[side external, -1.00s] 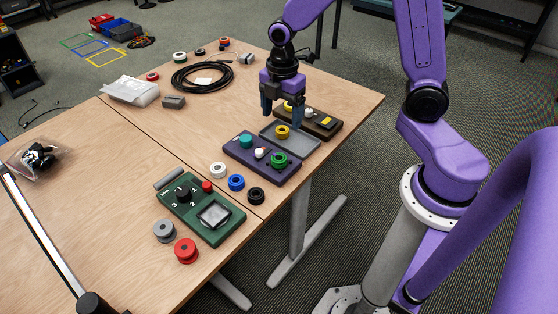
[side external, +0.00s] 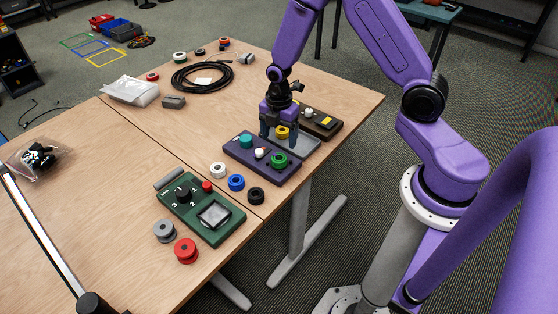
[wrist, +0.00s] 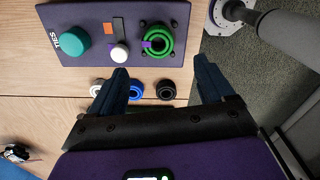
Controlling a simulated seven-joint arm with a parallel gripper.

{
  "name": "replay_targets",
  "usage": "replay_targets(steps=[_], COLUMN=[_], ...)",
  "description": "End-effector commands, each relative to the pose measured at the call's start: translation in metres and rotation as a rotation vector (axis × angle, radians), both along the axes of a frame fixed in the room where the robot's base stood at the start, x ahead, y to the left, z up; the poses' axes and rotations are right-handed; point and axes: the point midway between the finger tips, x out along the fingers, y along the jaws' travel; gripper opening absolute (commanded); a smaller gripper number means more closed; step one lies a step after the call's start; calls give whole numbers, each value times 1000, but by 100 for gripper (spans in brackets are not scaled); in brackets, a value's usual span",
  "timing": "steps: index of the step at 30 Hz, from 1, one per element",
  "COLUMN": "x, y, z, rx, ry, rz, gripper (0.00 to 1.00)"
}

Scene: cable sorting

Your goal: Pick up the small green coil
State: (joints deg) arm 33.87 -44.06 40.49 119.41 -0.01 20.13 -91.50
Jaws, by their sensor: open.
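The green coil (side external: 279,160) sits on the right end of a dark purple panel (side external: 250,165), near the table's right edge. In the wrist view the coil (wrist: 160,50) shows clear of the fingers, centred sideways between their tips, with a small purple mark on its left. My gripper (side external: 278,137) is open and empty, fingers pointing down. In the wrist view the gripper (wrist: 162,70) shows both dark blue fingertips spread wide.
The panel also bears a teal knob (side external: 245,141) and a white knob (side external: 260,153). A yellow coil (side external: 282,132) lies on a grey tray just behind. White (side external: 218,170), blue (side external: 236,183) and black (side external: 256,194) coils lie in front. A green control box (side external: 205,228) stands nearer.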

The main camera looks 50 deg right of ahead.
Motion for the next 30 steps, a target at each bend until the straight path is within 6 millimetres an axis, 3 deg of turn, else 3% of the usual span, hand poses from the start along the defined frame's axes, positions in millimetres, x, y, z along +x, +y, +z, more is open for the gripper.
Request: replay_targets(steps=[6,14,24,30], x=[-1,0,1,1], y=[0,1,3,3], z=[-25,-37,-76,-81], rx=[0,0,0,0], ry=[2,1,1,-1], rz=[-1,0,0,0], gripper=[81,81,81,81])
